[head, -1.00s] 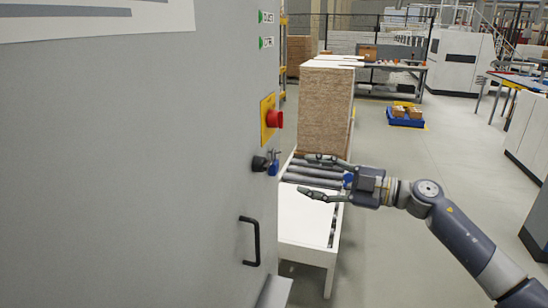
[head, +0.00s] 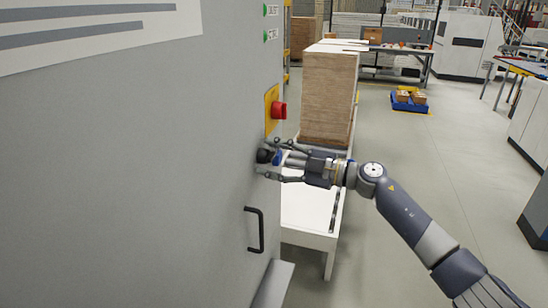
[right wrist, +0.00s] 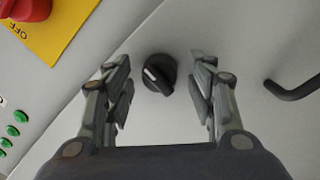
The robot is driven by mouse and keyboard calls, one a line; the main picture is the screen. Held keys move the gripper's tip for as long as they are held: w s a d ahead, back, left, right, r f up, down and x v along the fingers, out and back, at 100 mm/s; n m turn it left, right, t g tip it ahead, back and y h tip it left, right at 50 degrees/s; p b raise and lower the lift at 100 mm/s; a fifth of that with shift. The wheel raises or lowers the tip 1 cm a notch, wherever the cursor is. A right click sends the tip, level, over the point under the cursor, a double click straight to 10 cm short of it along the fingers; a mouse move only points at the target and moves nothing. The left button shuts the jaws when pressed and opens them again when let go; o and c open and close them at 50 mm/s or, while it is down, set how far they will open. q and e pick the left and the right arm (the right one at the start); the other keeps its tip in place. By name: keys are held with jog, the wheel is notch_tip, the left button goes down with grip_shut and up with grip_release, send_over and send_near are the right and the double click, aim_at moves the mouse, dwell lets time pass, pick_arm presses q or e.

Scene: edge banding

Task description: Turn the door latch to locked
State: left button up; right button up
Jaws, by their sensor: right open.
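The door latch is a round black knob (right wrist: 159,73) with a white pointer line, on the grey door (head: 120,170). In the right wrist view the line is tilted, its bright end toward the upper left. In the head view the latch (head: 264,156) is partly hidden by my right fingers. My right gripper (head: 282,160) is open, with one finger on each side of the knob. The wrist view shows gaps between both fingers and the knob; I cannot tell if the tips touch the door. My left gripper is not in view.
A red OFF switch on a yellow plate (head: 271,112) sits just above the latch. A black door handle (head: 255,230) is below it. Green buttons (right wrist: 14,130) show in the wrist view. Behind my gripper stand a white conveyor (head: 310,215) and stacked boards (head: 328,95).

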jog(key=shift+c, duration=1.4)
jog(key=c, duration=0.8)
pick_arm(q)
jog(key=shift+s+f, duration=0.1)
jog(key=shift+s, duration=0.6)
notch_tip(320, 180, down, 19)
jog(key=b, duration=1.8)
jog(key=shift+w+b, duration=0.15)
jog(key=shift+b, duration=0.25)
pick_arm(e)
jog(key=shift+w+f+n+g+y, duration=0.1)
jog(key=shift+n+g+y, duration=0.2)
jog(key=shift+n, duration=2.9)
jog(key=shift+s+f+n+g+y, duration=0.15)
jog(key=shift+n+y, duration=0.15)
jog(key=shift+n, duration=2.9)
jog(key=shift+w+n+g+y, duration=0.15)
jog(key=shift+n+g+y, duration=0.15)
jog(key=shift+n, duration=2.9)
